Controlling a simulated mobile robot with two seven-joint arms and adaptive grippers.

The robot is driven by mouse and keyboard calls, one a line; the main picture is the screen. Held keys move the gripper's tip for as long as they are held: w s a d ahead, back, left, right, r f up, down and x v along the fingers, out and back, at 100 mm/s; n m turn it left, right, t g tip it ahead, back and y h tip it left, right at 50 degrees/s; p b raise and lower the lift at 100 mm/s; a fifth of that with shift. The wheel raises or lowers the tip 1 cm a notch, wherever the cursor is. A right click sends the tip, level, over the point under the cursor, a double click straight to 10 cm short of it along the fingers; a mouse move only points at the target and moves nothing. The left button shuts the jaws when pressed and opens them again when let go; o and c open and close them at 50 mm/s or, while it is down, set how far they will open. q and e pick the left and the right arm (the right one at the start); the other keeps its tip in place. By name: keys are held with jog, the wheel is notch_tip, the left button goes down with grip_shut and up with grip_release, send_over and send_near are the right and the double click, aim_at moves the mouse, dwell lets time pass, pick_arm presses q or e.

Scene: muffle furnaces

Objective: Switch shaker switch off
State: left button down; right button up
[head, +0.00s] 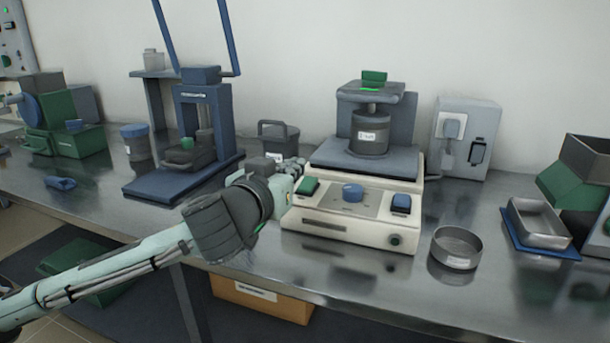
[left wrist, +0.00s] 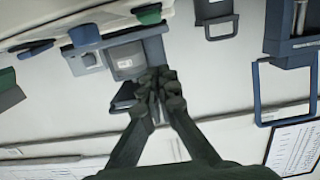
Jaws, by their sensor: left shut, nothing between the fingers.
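The shaker (head: 345,225) has a cream base on the bench, with a dark stand and a grey labelled pot (head: 368,135) at its back. I cannot tell which one is the shaker switch. My left gripper (head: 296,163) is at the shaker's left edge, close to the green switch; contact cannot be made out. In the left wrist view its fingers (left wrist: 158,82) are together and empty. My right gripper is not in view.
A round metal pan (head: 456,248) stands right of the shaker, and a metal tray (head: 540,222) on a blue base lies further right. A grey socket box (head: 467,137) is behind. A blue-framed press (head: 205,120) and a dark handled bin (head: 277,138) stand left.

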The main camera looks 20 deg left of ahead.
aim_at(305, 187)
pick_arm(q)
jog(key=w, duration=0.5)
jog(key=shift+w+d+f+p, duration=0.1)
jog(key=shift+w+f+p, duration=0.15)
jog(key=shift+f+p, duration=0.1)
notch_tip(305, 187, down, 3)
jog(key=shift+r, duration=0.2)
jog(key=shift+w+f, duration=0.1)
jog(key=shift+f, duration=0.5)
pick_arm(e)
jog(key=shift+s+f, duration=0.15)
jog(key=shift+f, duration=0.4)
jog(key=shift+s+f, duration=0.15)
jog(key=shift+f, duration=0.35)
